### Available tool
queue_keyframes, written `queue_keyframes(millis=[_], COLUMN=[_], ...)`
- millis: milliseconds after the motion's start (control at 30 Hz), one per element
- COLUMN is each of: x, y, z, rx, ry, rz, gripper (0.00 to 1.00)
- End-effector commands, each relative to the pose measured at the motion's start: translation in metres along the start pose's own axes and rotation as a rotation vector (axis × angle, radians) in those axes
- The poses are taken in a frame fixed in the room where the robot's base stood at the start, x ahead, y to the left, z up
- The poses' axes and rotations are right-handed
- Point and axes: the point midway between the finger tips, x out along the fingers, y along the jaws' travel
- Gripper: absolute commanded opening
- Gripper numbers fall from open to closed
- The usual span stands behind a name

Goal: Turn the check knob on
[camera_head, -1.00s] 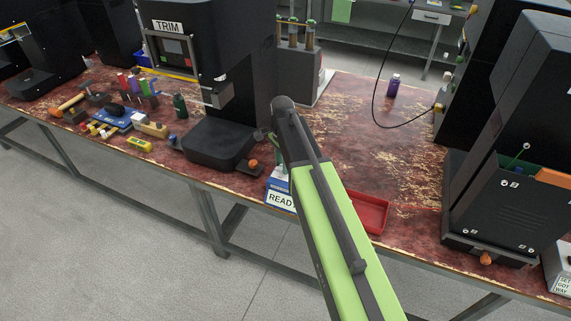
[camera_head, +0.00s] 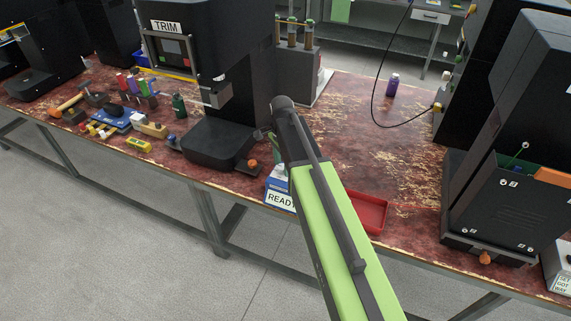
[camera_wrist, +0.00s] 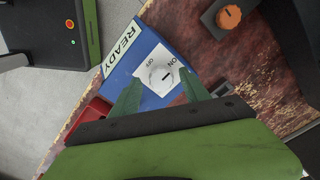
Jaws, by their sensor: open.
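The blue box labelled READY (camera_head: 279,199) stands near the front edge of the bench, partly hidden by my arm in the head view. In the wrist view the blue box (camera_wrist: 112,78) carries a pale check knob (camera_wrist: 160,72) on a plate marked OFF and ON. A small dark mark shows on the knob, but I cannot tell for sure which label it points to. My gripper (camera_wrist: 159,80) is open, its two green fingers on either side of the knob's near side. I cannot tell whether they touch it.
A red tray (camera_head: 369,213) lies right of the box. The TRIM machine (camera_head: 205,100) with an orange knob (camera_head: 252,164) stands to its left. A dark machine (camera_head: 510,170) stands at the right. The bench behind my arm is mostly clear, with a purple bottle (camera_head: 393,86).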

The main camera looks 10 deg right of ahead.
Motion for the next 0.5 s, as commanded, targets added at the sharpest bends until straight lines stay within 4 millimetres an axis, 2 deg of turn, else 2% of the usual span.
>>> queue_keyframes(millis=[167, 267, 500], x=[-0.008, -0.021, -0.072], y=[0.000, 0.000, 0.000], z=[0.001, 0.001, 0.001], rx=[-0.001, -0.001, -0.001], ry=[-0.001, -0.001, -0.001], rz=[-0.001, -0.001, -0.001], gripper=[0.54, 0.54, 0.54])
